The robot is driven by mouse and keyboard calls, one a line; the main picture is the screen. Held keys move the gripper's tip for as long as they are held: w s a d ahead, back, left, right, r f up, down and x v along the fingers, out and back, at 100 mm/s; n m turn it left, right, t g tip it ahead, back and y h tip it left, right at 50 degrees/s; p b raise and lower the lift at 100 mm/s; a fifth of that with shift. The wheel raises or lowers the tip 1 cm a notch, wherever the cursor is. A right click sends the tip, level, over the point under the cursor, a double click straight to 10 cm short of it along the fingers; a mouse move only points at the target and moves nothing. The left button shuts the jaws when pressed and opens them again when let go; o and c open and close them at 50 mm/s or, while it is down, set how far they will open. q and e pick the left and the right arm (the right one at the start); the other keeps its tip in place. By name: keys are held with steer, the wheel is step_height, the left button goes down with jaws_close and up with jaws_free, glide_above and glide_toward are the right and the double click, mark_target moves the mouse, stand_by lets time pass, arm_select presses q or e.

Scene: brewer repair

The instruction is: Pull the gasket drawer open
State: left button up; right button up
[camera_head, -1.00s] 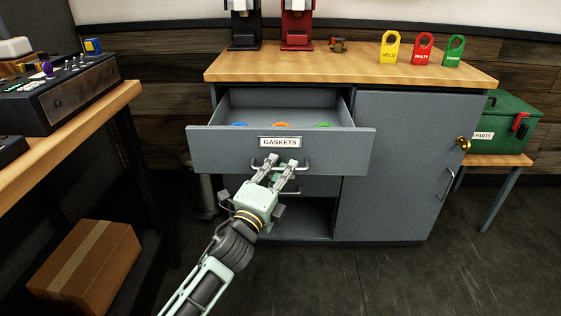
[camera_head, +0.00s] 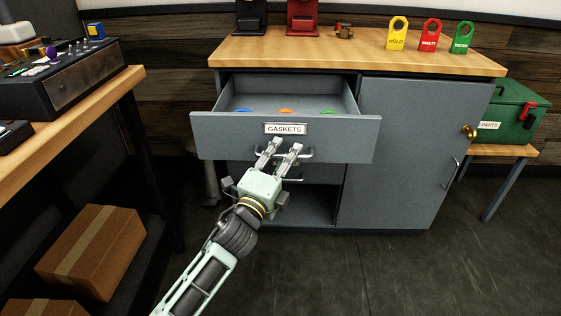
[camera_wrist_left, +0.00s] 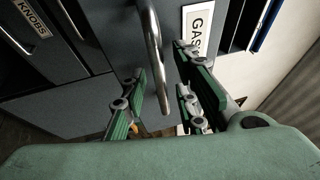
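The grey drawer (camera_head: 215,135) labelled GASKETS stands pulled out of the cabinet, with blue, orange and green gaskets (camera_head: 286,111) partly visible inside. Its metal bar handle (camera_head: 309,155) is on the front below the label, partly hidden by my fingers. My left gripper (camera_head: 281,147) is at this handle, its two fingers apart. In the left wrist view the handle bar (camera_wrist_left: 154,55) runs between the spread green-padded fingers (camera_wrist_left: 160,98), with a gap visible on both sides. My right gripper is out of view.
A lower drawer and an open shelf (camera_head: 308,205) are below, with a cabinet door (camera_head: 410,150) at right. A bench with a control box (camera_head: 75,85) stands at left above a cardboard box (camera_head: 92,250). Tags and brewers stand on the countertop (camera_head: 340,50). Floor at front right is clear.

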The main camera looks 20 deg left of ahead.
arm_select(q)
steer(key=v, duration=1.2)
steer(key=shift+f, duration=0.15)
